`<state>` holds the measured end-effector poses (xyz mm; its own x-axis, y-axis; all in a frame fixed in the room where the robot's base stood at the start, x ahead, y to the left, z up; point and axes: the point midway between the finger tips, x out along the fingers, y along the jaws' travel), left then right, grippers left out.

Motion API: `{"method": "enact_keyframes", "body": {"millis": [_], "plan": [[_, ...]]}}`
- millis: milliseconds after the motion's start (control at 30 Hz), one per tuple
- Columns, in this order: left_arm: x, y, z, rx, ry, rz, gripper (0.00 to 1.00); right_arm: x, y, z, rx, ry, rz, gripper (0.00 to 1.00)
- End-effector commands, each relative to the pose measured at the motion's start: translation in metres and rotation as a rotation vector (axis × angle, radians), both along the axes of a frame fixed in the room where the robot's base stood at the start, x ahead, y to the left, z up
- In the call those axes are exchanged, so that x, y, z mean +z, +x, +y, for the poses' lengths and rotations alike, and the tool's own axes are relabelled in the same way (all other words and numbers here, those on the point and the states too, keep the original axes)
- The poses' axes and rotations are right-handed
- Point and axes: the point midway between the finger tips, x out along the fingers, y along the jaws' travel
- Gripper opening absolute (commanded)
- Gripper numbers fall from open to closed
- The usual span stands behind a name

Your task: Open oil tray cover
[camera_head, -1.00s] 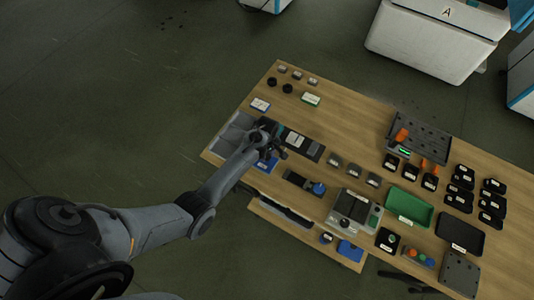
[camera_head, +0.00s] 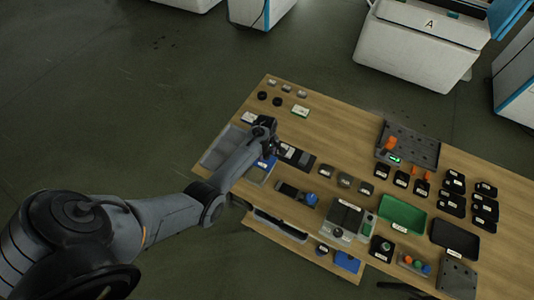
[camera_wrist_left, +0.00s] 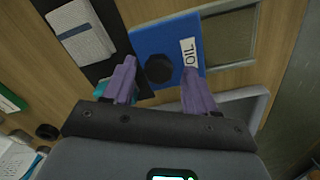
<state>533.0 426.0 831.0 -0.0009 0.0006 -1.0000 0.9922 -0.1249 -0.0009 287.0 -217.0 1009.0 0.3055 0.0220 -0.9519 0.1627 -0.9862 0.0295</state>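The oil tray cover (camera_wrist_left: 165,52) is a flat blue plate with a round black knob (camera_wrist_left: 159,68) and a white label reading OIL. In the head view the blue cover (camera_head: 265,163) is partly hidden by my left arm, at the left end of the table. My left gripper (camera_wrist_left: 157,65) is open, with its purple fingers to either side of the knob in the picture. A gap shows between each finger and the knob; their height difference is hard to tell. In the head view my left gripper (camera_head: 270,148) is above the cover. My right gripper is not in view.
A grey tray frame (camera_head: 219,150) lies beside the cover at the table's left edge. A black mat with white cards (camera_head: 297,156) lies right of the gripper. A green tray (camera_head: 403,214) and several small black boxes stand farther right. Bare wood shows between the items.

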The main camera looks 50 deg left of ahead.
Motion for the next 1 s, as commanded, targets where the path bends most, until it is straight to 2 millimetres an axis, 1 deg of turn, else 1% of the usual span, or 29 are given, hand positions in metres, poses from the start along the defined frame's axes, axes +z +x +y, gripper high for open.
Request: {"method": "enact_keyframes", "body": {"millis": [267,433,567,900,1000], "plan": [[0.001,0.000,0.000,0.000,0.000,-0.001,0.59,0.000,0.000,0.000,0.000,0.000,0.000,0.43],[0.009,0.001,0.000,0.001,0.001,-0.001,0.59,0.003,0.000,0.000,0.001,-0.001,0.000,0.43],[0.027,0.001,0.000,0.001,0.001,-0.003,0.59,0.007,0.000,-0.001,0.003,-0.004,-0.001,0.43],[0.083,0.000,0.000,0.001,0.002,-0.002,0.59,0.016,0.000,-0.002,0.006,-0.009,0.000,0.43],[0.095,0.001,0.000,0.000,0.001,-0.001,0.59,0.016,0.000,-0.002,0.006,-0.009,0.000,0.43]]}}
